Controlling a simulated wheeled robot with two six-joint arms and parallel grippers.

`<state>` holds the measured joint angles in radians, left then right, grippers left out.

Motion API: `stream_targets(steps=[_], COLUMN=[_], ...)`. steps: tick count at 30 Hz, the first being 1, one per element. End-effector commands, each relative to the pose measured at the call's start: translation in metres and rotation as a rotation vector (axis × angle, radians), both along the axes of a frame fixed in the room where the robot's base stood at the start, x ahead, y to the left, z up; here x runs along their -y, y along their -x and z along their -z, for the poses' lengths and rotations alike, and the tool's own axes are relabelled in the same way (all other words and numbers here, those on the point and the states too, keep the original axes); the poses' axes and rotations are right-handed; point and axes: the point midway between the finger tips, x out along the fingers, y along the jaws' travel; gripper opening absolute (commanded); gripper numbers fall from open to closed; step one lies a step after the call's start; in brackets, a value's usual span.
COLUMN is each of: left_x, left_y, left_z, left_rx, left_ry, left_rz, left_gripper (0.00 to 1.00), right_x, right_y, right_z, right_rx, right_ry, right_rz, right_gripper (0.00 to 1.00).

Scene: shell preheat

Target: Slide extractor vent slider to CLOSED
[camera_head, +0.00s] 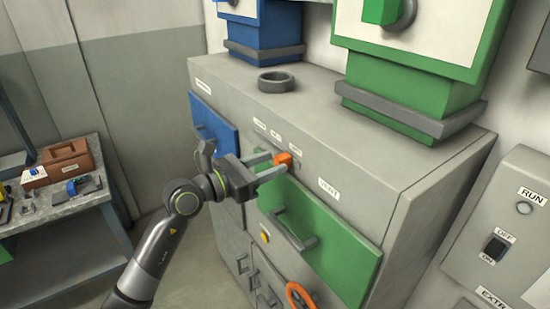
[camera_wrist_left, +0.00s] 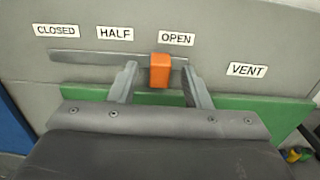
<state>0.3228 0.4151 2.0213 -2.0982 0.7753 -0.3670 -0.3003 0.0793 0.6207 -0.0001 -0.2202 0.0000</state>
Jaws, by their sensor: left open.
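The vent slider is an orange knob (camera_wrist_left: 160,70) on a dark slot (camera_wrist_left: 100,58) in the grey cabinet front. In the left wrist view it stands below the OPEN label (camera_wrist_left: 176,39). The HALF label (camera_wrist_left: 115,33) and CLOSED label (camera_wrist_left: 57,31) lie to its left, and the VENT label (camera_wrist_left: 247,70) to its right. My left gripper (camera_wrist_left: 158,82) is open, with one finger on each side of the knob; contact cannot be told. In the head view the orange knob (camera_head: 285,158) shows at the tips of my left gripper (camera_head: 268,168). My right gripper is not in view.
A green drawer front (camera_head: 318,245) with a grey handle lies just below the slot, and a blue panel (camera_head: 212,124) to its left. A dark ring (camera_head: 276,82) rests on the cabinet top. A switch panel (camera_head: 500,235) stands at the right. A workbench (camera_head: 55,210) stands at the left.

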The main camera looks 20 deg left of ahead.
Motion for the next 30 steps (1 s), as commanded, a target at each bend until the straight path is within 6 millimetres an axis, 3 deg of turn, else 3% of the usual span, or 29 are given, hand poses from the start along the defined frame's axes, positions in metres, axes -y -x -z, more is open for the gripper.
stream_targets(steps=[6,17,26,30], left_x=[0.011,0.013,0.013,0.013], left_y=[-0.014,-0.017,-0.016,-0.016], left_z=[-0.001,0.000,0.000,0.000], left_rx=[0.000,0.000,-0.001,-0.001], left_ry=[0.001,-0.001,-0.001,-0.001], left_rz=[0.001,0.000,0.000,0.000], left_gripper=[0.44,0.42,0.03,0.00], right_x=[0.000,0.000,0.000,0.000], right_y=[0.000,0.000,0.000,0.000], right_z=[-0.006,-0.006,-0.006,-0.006], right_rx=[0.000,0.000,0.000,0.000], right_ry=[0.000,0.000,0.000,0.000], right_rz=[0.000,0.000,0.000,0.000], right_gripper=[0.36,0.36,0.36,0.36])
